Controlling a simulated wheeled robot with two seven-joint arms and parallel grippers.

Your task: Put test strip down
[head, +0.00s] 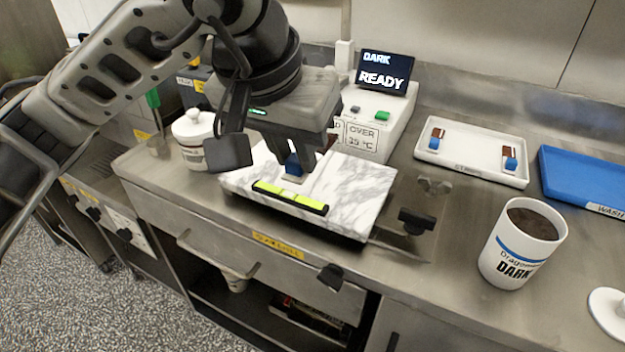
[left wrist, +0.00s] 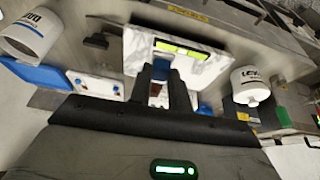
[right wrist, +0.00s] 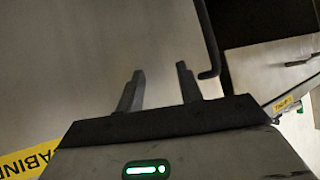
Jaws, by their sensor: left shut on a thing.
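My left gripper (head: 293,160) is shut on a test strip with a blue grip (head: 294,168). It is over the white marble slab (head: 345,190). In the left wrist view the blue grip (left wrist: 162,64) sits between the two fingers. The lower strip is mostly hidden, and I cannot tell if it touches the slab. A white tray (head: 458,165) at the right holds two brown strips with blue grips (head: 511,163). My right gripper (right wrist: 160,85) shows only in the right wrist view, open and empty beside a steel surface.
A yellow-green level (head: 290,198) lies along the slab's front edge. Behind stands a unit with a screen (head: 385,72) reading "DARK READY". A white lidded pot (head: 193,140) is left; a "DARK" cup (head: 522,243) and blue tray (head: 585,175) are right.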

